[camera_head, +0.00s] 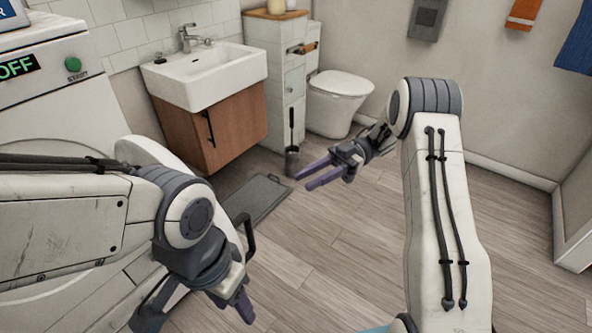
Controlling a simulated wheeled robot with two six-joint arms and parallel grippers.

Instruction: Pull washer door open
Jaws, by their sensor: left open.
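The white washer (62,95) stands at the left, with a display reading OFF and a green start button. Its white rounded door (150,152) juts out from the front and appears ajar. A black handle (249,234) shows at the door's outer edge. My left arm covers much of the door and the washer front. My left gripper (243,305) is open, low and close below the handle. My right gripper (303,181) is open and empty over the floor.
A sink (210,78) on a wooden cabinet (222,128) stands behind the washer door. A grey scale or mat (258,199) lies on the floor. A narrow cabinet (272,42) and toilet (338,100) stand at the back. The wooden floor at centre and right is clear.

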